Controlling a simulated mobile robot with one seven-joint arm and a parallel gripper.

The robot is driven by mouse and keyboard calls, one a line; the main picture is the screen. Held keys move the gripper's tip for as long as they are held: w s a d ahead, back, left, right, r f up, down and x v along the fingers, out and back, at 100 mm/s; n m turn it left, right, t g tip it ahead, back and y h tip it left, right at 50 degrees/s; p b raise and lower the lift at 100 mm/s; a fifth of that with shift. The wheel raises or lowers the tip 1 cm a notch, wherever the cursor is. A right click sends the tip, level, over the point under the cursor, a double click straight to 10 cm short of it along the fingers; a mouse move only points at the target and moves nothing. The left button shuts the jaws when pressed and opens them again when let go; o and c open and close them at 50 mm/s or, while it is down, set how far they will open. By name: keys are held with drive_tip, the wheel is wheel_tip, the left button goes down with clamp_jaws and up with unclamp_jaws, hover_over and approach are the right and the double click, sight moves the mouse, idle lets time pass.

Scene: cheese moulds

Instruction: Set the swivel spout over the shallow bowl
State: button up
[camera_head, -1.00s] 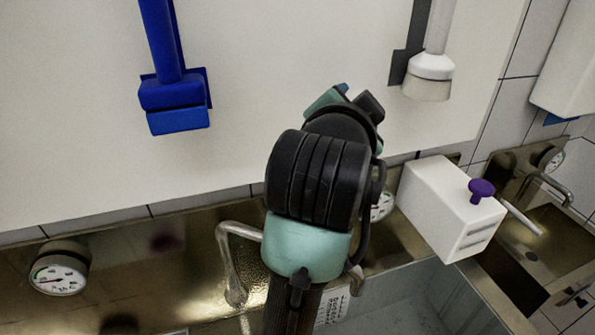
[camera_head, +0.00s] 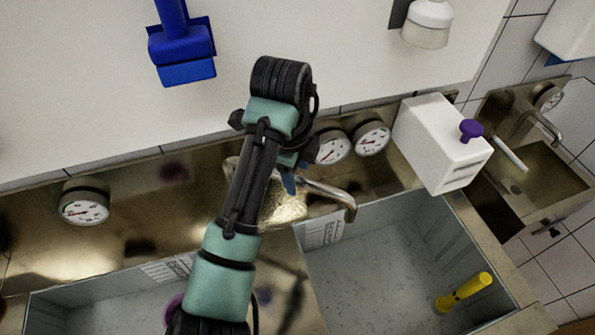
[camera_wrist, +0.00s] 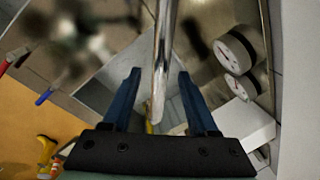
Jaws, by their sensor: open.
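The swivel spout (camera_head: 333,192) is a bent metal tube at the back of the sink. Its visible outlet end hangs over the back left of the right basin. In the wrist view the spout (camera_wrist: 162,60) runs between the two blue fingers of my gripper (camera_wrist: 159,74), which are apart on either side of it. I cannot tell if either finger touches it. In the head view my gripper (camera_head: 290,180) is mostly hidden behind my arm. A purple rim (camera_head: 172,306), perhaps the shallow bowl, shows in the left basin, largely covered by my arm.
A yellow tool (camera_head: 463,292) lies in the right basin (camera_head: 385,270). Round gauges (camera_head: 371,137) line the metal back panel. A white box with a purple knob (camera_head: 471,130) stands right of them. A blue fixture (camera_head: 182,45) hangs on the wall.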

drive_tip(key=shift+w+f, duration=0.2)
drive_tip(key=shift+f, duration=0.65)
clamp_jaws()
idle(0.8)
